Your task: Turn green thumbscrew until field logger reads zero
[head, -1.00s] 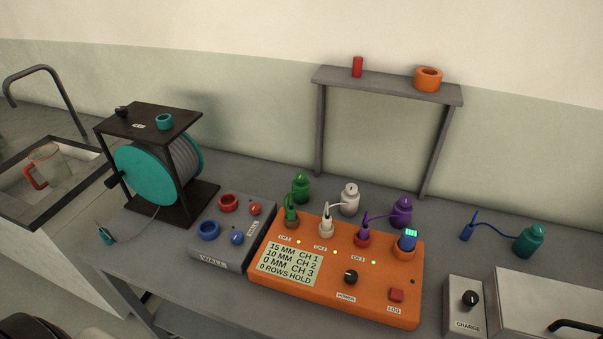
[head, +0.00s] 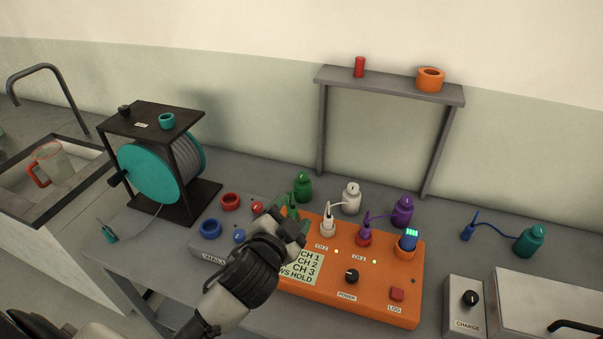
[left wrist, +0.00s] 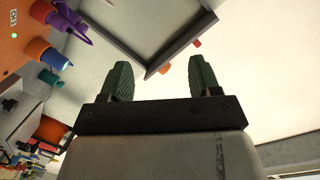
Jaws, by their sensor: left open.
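The green thumbscrew (head: 303,187) stands behind the orange field logger (head: 375,300), joined by a lead to a green plug (head: 293,211) in the logger's left socket. My left gripper (head: 290,220) is over the logger's left end, close in front of the green plug. I cannot tell if they touch. In the left wrist view, the left gripper (left wrist: 162,75) is open with nothing between its fingers. My right gripper is out of view.
White (head: 351,197) and purple (head: 402,210) thumbscrews stand to the right of the green one. A grey box (head: 205,244) with red and blue rings is left of the logger. A cable reel (head: 150,172) stands farther left. A grey shelf (head: 390,86) rises behind.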

